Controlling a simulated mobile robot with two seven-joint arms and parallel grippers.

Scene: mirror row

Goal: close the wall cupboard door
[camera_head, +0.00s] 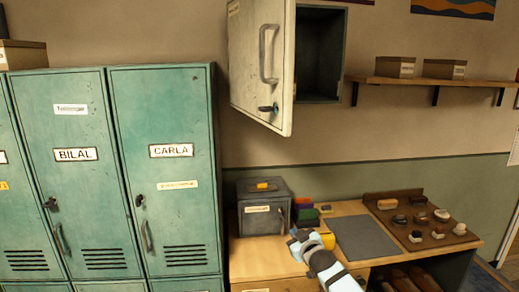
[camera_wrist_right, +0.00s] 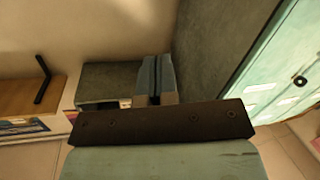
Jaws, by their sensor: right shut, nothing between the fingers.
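The wall cupboard (camera_head: 321,50) hangs on the wall at top centre in the head view, its dark inside showing. Its pale door (camera_head: 252,62) stands wide open toward me, on the left of the opening. The door has a grey bar handle (camera_head: 266,54) and a dark lock with a key (camera_head: 269,107) below it. My right gripper (camera_head: 297,238) is well below the door in the picture, in front of the desk, shut and empty. Its shut fingers (camera_wrist_right: 157,80) show in the right wrist view beside a large dark grey panel whose identity I cannot tell. My left gripper is not in view.
Teal lockers (camera_head: 165,115) stand on the left. A grey metal box (camera_head: 264,207) and a grey mat (camera_head: 366,237) lie on the wooden desk (camera_head: 262,262). A wall shelf (camera_head: 430,82) with two boxes is right of the cupboard. The space before the door looks clear.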

